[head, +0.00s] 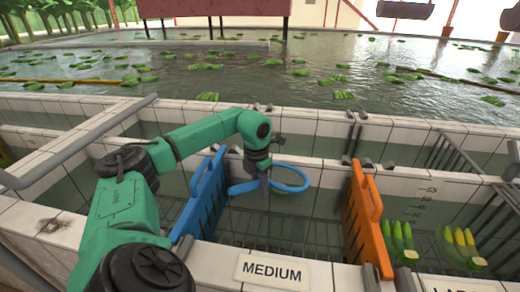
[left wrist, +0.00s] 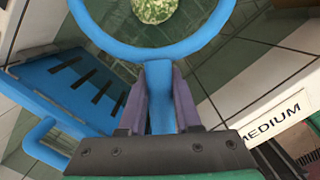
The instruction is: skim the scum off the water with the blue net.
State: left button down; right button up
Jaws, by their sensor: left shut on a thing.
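My left gripper (head: 264,188) is shut on the handle of the blue net (head: 307,178) in the head view, over the middle basin. The left wrist view shows the blue handle (left wrist: 160,105) clamped between the two fingers (left wrist: 160,80), with the round blue hoop beyond them. A speckled green-white patch that looks like scum (left wrist: 155,9) shows inside the hoop, cut off by the top edge. I cannot tell whether it lies in the net or on the water (head: 310,220) below. The mesh is not clear. My right gripper is not in view.
A blue slatted gate (head: 203,195) stands left of the net and an orange gate (head: 368,222) right of it. Tiled walls surround the basin, with a MEDIUM sign (head: 272,272) in front. Banana bunches (head: 460,245) float at the right. A wide pool lies behind.

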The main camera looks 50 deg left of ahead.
pick_arm(q)
notch_tip(320, 180, up, 11)
jog(key=p, duration=0.8)
jog(key=shift+f, duration=0.2)
